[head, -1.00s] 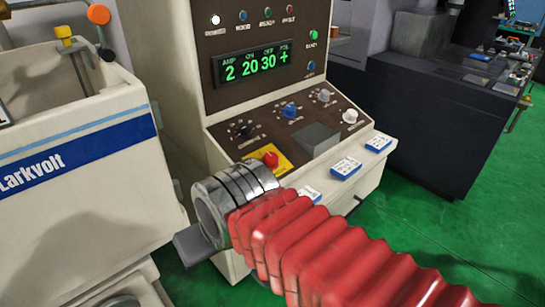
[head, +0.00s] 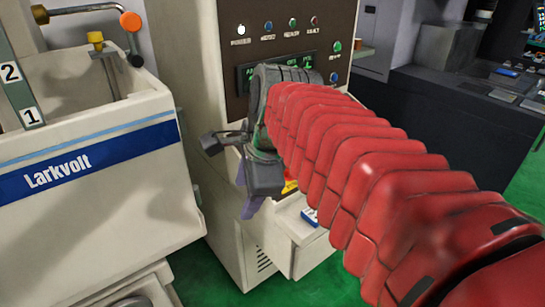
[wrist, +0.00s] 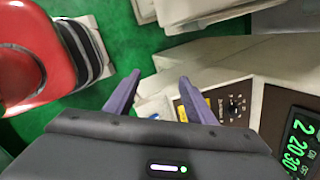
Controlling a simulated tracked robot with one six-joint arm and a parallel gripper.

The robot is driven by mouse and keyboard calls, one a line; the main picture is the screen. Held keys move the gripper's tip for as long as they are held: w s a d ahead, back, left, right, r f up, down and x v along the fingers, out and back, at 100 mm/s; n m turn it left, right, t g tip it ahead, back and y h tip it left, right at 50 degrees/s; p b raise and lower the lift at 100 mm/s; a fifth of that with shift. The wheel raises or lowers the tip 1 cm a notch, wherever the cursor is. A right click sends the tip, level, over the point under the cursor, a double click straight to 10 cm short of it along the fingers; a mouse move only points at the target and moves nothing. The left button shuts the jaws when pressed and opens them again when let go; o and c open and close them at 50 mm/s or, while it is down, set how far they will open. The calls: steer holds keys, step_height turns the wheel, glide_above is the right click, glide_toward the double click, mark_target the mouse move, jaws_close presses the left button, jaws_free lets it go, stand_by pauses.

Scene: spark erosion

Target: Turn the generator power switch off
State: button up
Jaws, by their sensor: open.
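The generator cabinet (head: 190,60) stands in the middle of the head view. Its upper brown panel has a row of lamps, the leftmost white lamp (head: 241,30) lit. The green display (head: 245,75) is mostly hidden by my arm. In the wrist view the lower sloping panel shows a black rotary knob (wrist: 233,107) beside a yellow plate (wrist: 186,112). I cannot read which control is the power switch. My gripper (wrist: 158,84) is open and empty, its purple fingers pointing down in front of the panel, apart from the knob. It shows in the head view (head: 243,190).
A white tank marked Larkvolt (head: 90,150) stands at left, with an orange-knobbed pipe (head: 90,11) above it. A dark bench (head: 430,115) is at right. Green floor (head: 215,280) is open in front of the cabinet.

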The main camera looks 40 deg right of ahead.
steer(key=s+d+r+m, duration=0.1)
steer(key=d+m, duration=1.4)
steer(key=d, duration=0.4)
steer(key=shift+d+r, duration=0.15)
steer(key=shift+r, duration=0.25)
steer(key=shift+s, duration=0.1)
steer(key=shift+c, duration=0.3)
